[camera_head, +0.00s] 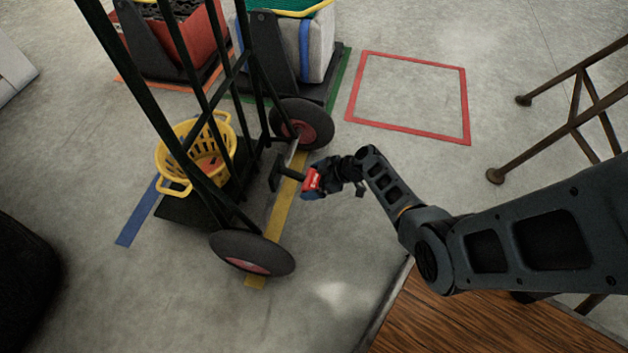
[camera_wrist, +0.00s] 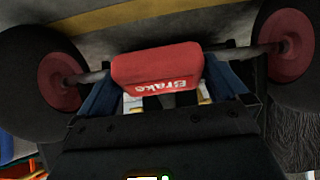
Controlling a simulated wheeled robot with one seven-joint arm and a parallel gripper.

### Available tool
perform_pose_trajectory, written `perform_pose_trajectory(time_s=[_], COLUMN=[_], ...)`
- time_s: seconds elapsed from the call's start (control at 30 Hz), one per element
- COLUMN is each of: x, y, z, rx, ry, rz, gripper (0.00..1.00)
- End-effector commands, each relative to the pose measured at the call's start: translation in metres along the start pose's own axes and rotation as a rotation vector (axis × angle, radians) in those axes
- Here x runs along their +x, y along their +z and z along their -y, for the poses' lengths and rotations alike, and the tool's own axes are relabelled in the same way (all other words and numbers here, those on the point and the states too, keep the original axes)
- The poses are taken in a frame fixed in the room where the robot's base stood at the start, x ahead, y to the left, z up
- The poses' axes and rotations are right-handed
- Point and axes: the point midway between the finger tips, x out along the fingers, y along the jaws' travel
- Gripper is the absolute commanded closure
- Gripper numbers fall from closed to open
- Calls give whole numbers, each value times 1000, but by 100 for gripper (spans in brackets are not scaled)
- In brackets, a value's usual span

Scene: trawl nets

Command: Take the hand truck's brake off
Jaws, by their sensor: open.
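The hand truck (camera_head: 245,252) stands on the floor at left centre, with a dark frame and two black wheels with red hubs. Its red brake pedal (camera_head: 312,180) is low at the axle, between the wheels. In the wrist view the pedal (camera_wrist: 157,65), lettered "Brake", is close in front of the axle. My gripper (camera_head: 325,179) is open at the pedal. In the wrist view its blue fingers (camera_wrist: 160,92) are spread, one on each side of the pedal. I cannot tell whether they touch it. The pedal's underside and mount are partly hidden.
A yellow basket (camera_head: 196,150) sits on the hand truck's footplate. Loaded bins (camera_head: 318,50) stand behind it. A red floor outline (camera_head: 468,105) encloses bare floor. A rusty metal frame (camera_head: 545,147) is at right, and a wooden surface (camera_head: 440,325) is at the bottom.

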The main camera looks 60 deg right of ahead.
Motion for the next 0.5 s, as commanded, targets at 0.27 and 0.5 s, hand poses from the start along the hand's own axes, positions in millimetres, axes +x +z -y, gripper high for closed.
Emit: perform_pose_trajectory(time_s=[0.27,0.5], x=[0,0], y=[0,0], z=[0,0], rx=[0,0], ry=[0,0], rz=[0,0], gripper=[25,48])
